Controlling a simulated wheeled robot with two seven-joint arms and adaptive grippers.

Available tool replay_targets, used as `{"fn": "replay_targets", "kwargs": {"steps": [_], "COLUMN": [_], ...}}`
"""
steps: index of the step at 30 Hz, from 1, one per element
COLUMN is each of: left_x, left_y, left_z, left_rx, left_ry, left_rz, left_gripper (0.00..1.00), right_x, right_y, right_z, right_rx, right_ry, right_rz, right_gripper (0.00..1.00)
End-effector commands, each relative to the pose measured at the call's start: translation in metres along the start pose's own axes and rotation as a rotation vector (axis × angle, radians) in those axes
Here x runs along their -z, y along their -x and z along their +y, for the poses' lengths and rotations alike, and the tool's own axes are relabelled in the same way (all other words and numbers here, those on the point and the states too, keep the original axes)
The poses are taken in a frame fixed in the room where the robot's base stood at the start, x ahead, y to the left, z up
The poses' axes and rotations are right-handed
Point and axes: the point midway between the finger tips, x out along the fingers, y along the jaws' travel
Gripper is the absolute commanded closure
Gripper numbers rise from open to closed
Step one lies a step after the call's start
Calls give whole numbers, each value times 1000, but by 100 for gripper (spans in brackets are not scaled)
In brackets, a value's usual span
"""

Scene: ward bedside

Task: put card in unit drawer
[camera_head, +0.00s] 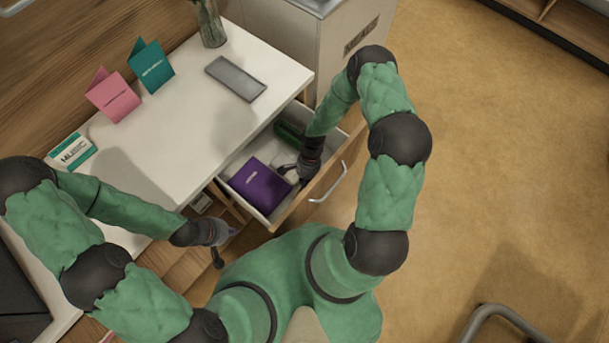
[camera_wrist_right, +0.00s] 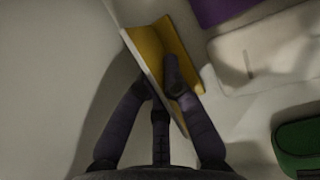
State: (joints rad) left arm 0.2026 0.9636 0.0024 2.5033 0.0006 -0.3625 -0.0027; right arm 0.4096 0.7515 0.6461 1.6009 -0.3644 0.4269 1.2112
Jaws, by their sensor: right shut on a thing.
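The unit drawer (camera_head: 344,158) is pulled open below the white top, in the head view. My right gripper (camera_head: 292,174) reaches down into it. The right wrist view shows its fingers (camera_wrist_right: 165,90) shut on a folded card (camera_wrist_right: 184,55) with a yellow face and pale edge. The held card cannot be made out in the head view. A purple card or booklet (camera_head: 258,186) lies in the drawer beside the gripper; its edge also shows in the right wrist view (camera_wrist_right: 222,10). My left gripper (camera_head: 224,246) is empty, its fingers apart, left of the drawer.
A green case (camera_head: 290,132) lies at the drawer's back. On the white top (camera_head: 190,120) stand a pink card (camera_head: 113,95), a teal card (camera_head: 151,65) and a glass vase (camera_head: 210,25). A grey tray (camera_head: 236,78) and a white-green box (camera_head: 72,151) lie there too. Open floor lies right.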

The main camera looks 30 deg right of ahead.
Motion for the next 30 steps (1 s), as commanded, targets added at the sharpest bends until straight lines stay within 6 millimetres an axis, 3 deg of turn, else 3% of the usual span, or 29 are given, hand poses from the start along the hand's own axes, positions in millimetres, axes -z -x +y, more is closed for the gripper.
{"fn": "replay_targets", "kwargs": {"steps": [2, 3, 5, 17, 23, 30], "left_x": [0, 0, 0, 0, -1, -1], "left_y": [-3, -2, -2, 1, 15, 34], "left_z": [-1, -1, -1, 0, 5, 12], "left_rx": [0, 0, 0, 0, 0, 0], "left_ry": [0, 0, 0, 0, 0, 0], "left_rz": [0, 0, 0, 0, 0, 0], "left_gripper": [100, 100, 100, 100, 100, 100], "right_x": [1, 1, 0, -1, -1, -1], "right_y": [-3, -2, -2, 1, 31, 81], "right_z": [0, 0, 0, 0, 0, 0], "right_rx": [0, 0, 0, 0, 2, 2], "right_ry": [0, 0, 0, 0, 0, -1], "right_rz": [0, 0, 0, 0, 2, 2], "right_gripper": [100, 80, 67, 67, 67, 67]}}
